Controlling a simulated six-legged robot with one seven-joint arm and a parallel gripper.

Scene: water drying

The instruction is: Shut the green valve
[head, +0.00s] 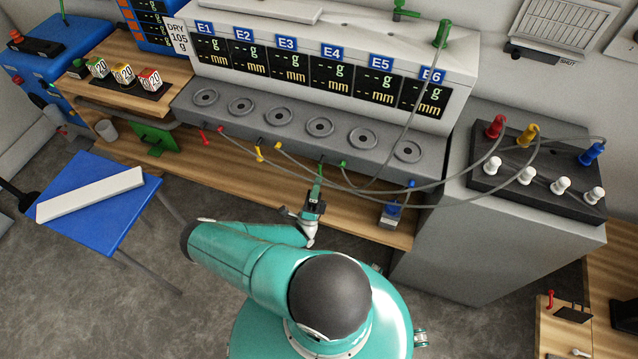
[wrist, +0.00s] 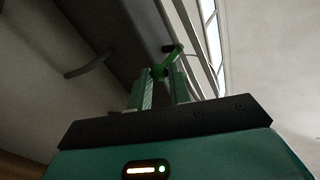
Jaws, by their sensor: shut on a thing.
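The green valve (wrist: 172,58) is a small green piece under the front of the grey bench strip, below the E4 display. My gripper (wrist: 162,80) is shut on the valve. The valve's exact handle angle is hard to tell.
A grey strip (head: 286,134) with round sockets stands above my gripper, with red, yellow, green and blue connectors on its front. Grey hoses run right to a dark block (head: 540,180) with coloured plugs. A blue stool (head: 85,215) stands left on open floor.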

